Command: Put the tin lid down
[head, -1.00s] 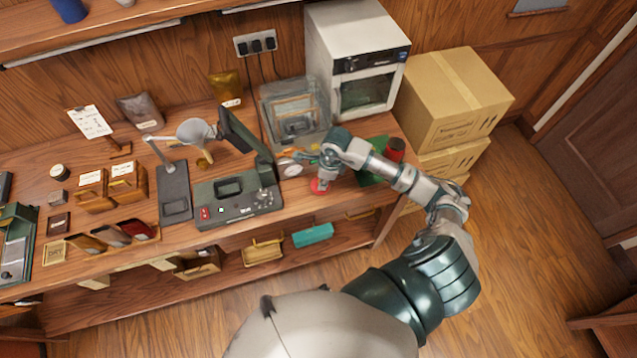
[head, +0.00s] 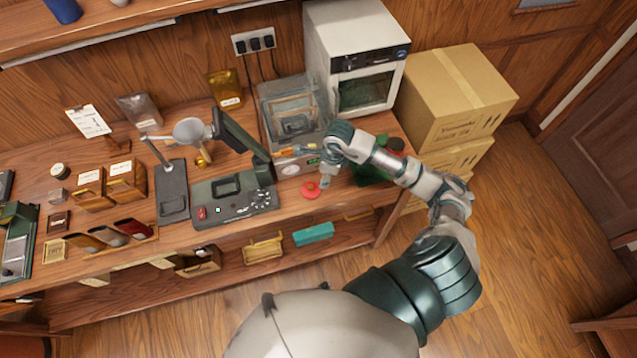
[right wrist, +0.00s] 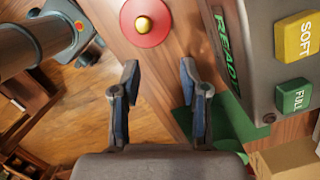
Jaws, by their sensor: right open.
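The tin lid is a red disc with a gold knob (head: 311,190). It lies on the wooden worktop near the front edge, right of the dark console. In the right wrist view the lid (right wrist: 145,22) is ahead of the fingertips, knob up and clear of them. My right gripper (right wrist: 158,82) is open, with nothing between its blue-padded fingers. In the head view my right gripper (head: 326,180) is just right of the lid and partly hidden by its own arm. My left gripper is in neither view.
A machine with a READY display and SOFT and FULL buttons (right wrist: 295,65) stands close to the right finger. The dark console (head: 235,200) is to the left.

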